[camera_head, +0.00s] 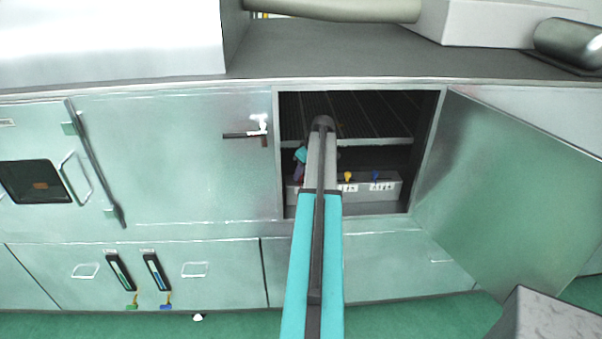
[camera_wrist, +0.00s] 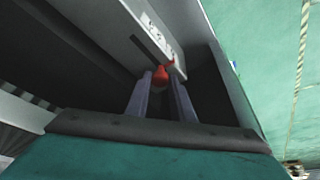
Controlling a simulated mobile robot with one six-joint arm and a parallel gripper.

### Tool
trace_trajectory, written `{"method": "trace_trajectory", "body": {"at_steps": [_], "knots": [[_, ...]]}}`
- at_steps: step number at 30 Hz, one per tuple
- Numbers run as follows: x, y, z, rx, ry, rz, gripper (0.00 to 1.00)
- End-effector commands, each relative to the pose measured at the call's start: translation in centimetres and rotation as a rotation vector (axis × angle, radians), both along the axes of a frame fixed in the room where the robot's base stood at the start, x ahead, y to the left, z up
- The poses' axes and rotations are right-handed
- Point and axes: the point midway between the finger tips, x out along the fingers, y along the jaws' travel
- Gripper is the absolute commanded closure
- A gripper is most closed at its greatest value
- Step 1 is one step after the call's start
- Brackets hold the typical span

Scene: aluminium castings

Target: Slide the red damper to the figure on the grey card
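The red damper's knob (camera_wrist: 160,74) shows in the wrist view at the tips of my gripper (camera_wrist: 162,78), between its two grey fingers. The fingers stand apart with the knob filling most of the gap; I cannot tell whether they press on it. A pale strip with small dark marks (camera_wrist: 158,38) lies just beyond the knob on the grey box; its figures are too small to read. In the head view my arm reaches into the open compartment and hides the red knob. No card that I can tell as grey shows.
The grey box (camera_head: 331,201) on the compartment floor also carries a yellow knob (camera_head: 348,176) and a blue knob (camera_head: 376,175). A slatted shelf (camera_head: 372,134) is above. The open door (camera_head: 510,185) stands on the right; cabinet panels close in the left.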

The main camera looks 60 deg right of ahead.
Motion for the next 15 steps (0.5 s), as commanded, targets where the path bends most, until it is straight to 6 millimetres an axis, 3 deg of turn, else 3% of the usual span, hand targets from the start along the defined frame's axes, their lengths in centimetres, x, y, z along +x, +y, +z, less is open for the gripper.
{"method": "trace_trajectory", "body": {"at_steps": [8,15], "knots": [[-0.2,-0.2,0.0,0.000,0.000,0.000,1.00],[-2.7,-2.2,-0.2,-0.003,-0.001,-0.002,1.00]]}}
